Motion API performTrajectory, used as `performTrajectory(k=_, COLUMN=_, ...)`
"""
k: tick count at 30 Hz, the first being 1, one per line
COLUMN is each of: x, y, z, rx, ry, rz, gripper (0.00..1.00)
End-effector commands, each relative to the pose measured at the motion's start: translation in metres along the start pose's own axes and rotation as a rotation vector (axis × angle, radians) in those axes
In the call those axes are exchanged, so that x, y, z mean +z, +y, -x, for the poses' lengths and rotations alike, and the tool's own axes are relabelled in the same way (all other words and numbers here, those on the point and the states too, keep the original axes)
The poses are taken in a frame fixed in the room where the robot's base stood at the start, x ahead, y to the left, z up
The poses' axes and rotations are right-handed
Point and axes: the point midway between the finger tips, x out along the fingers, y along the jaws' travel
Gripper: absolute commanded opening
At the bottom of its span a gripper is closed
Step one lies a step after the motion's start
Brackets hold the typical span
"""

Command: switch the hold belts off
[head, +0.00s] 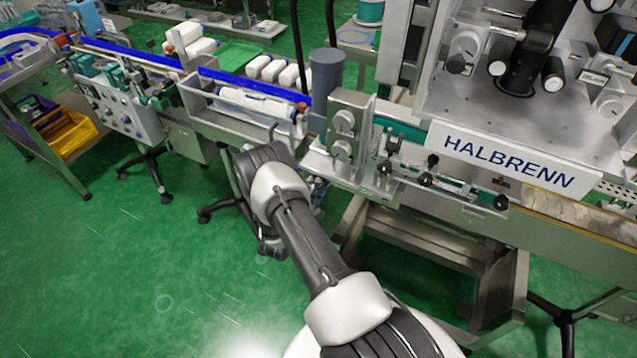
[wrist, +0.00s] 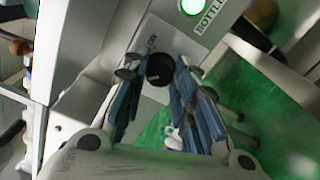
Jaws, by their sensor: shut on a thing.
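In the wrist view a round black knob (wrist: 160,72) sits on a pale grey plate (wrist: 181,48) with small dark lettering beside it, too blurred to read surely. My gripper (wrist: 158,64) has blue-padded fingers on both sides of this knob and is shut on it. A lit green round lamp or button (wrist: 192,5) is above the knob, next to a label beginning "BOTTLE". In the head view my arm reaches down in front of the conveyor, and its links hide the gripper and the knob.
The HALBRENN machine (head: 515,160) stands at the right, with its guide rails and black knobs jutting forward. A conveyor tray with white bottles (head: 255,103) is behind my arm. A yellow bin (head: 75,136) is at the left. Green floor is open at the lower left.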

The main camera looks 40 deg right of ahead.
Motion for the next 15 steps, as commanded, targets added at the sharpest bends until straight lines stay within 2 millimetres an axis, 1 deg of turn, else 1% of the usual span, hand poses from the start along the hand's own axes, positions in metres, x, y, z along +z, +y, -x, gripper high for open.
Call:
performTrajectory(k=6, x=0.0002, y=0.0001, z=-0.0001, rx=0.0, ry=-0.001, rz=0.043, gripper=0.02)
performTrajectory(k=15, x=0.0001, y=0.0001, z=-0.0001, rx=0.0, ry=0.0, rz=0.05, gripper=0.02)
